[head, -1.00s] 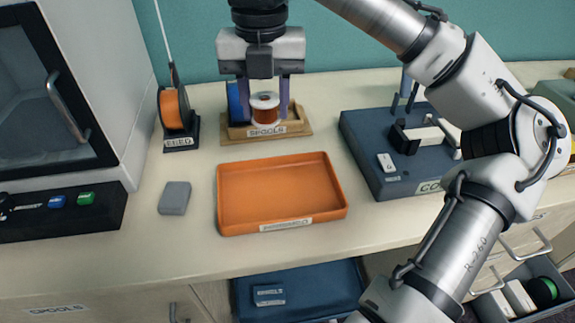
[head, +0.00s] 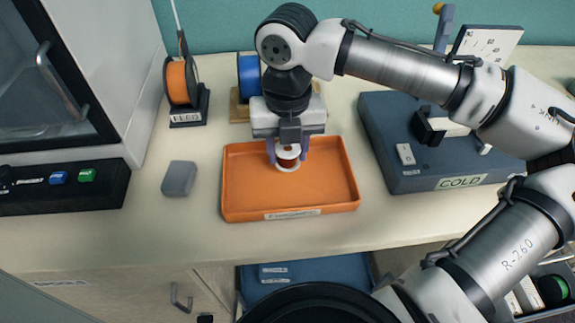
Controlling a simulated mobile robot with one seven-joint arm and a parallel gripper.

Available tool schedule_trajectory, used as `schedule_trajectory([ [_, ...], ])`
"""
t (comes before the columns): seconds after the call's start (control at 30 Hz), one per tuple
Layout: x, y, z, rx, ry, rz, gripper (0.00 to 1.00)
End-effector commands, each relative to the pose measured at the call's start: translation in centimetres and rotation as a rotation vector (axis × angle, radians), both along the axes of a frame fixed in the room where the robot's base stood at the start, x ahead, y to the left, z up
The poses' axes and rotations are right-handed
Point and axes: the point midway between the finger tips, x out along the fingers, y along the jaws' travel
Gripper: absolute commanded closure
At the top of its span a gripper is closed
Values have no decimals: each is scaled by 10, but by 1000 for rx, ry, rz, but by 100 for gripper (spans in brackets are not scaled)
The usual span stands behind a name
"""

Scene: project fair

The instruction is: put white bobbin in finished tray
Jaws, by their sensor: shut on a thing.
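The white bobbin (head: 288,166), white-flanged with a copper-brown winding, is between the fingers of my gripper (head: 288,154). My gripper is shut on it from above, with one purple finger on each side. The orange tray (head: 240,200) lies on the worktop under them, its front label too blurred to read. The bobbin shows over the back middle part of the tray. I cannot tell whether it touches the tray floor. The rest of the tray floor is bare.
A feed stand with an orange spool (head: 181,82) is at the back left. A blue spool (head: 249,73) stands on the wooden spool holder, partly hidden by my arm. A grey block (head: 179,178) lies left of the tray. A dark "COLD" unit (head: 440,165) is to the right.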

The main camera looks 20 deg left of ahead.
Motion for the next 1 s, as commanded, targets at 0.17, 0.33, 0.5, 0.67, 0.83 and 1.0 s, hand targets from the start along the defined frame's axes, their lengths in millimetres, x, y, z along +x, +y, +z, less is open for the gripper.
schedule_trajectory([
  [0.17, 0, 0, -17, -1, 0, -1, 82],
  [0.33, 0, 0, -40, -3, 0, 0, 82],
  [0.5, 0, 0, -54, -1, -1, 0, 82],
  [0.67, 0, 0, -54, 0, -1, 0, 82],
  [0.83, 0, 1, -57, 2, 1, 0, 82],
  [1.0, 0, 0, -58, 0, 0, 0, 48],
])
